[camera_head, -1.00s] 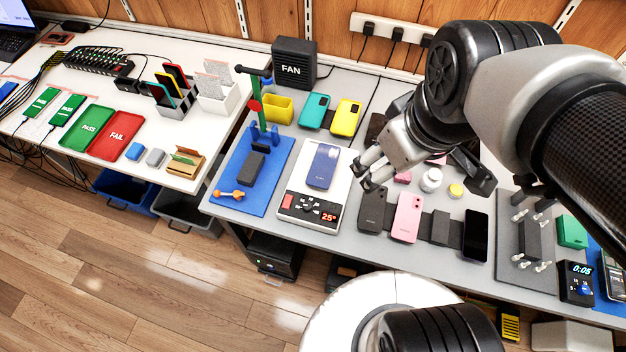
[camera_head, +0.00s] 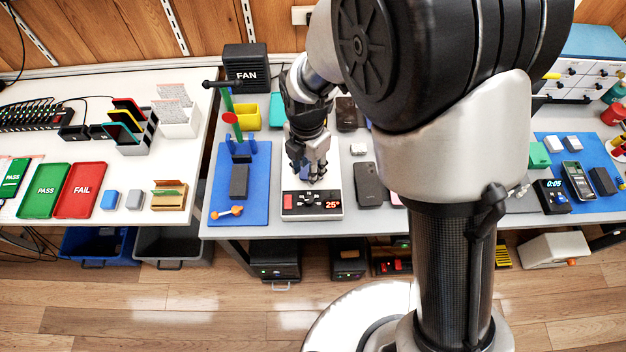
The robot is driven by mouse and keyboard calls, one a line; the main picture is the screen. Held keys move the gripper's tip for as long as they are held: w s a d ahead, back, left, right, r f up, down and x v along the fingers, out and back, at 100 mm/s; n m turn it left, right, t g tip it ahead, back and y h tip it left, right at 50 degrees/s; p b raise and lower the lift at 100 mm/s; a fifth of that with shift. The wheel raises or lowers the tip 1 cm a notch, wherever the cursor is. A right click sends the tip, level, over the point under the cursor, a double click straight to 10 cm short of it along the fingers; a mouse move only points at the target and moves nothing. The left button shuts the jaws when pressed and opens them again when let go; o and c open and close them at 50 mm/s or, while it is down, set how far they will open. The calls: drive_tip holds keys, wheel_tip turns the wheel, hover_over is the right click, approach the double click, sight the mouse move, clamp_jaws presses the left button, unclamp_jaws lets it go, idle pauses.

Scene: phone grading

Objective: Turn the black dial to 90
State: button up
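The white heating plate (camera_head: 335,183) has a black front panel (camera_head: 312,212) with a red display (camera_head: 332,204) reading 25°. The black dial (camera_head: 309,200) is small against this black panel, and I cannot read its setting. My gripper (camera_head: 309,178) is above the plate, pointing down, just behind the panel and close to the dial. I cannot tell whether it touches anything, or whether its fingers are apart or together. My gripper hides most of the plate's top, including the spot where a blue phone lay earlier.
A blue mat (camera_head: 256,211) with a black block (camera_head: 239,181) and an orange tool (camera_head: 229,212) lies left of the plate. A dark phone (camera_head: 368,184) lies to its right. A black fan box (camera_head: 246,66) and a yellow bin (camera_head: 247,117) stand behind. My arm hides the table's middle right.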

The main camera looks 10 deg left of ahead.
sight(309, 199)
wheel_tip(309, 199, down, 16)
drive_tip(key=b, duration=0.4)
drive_tip(key=shift+r, duration=0.1)
drive_tip(key=shift+c, duration=0.6)
clamp_jaws()
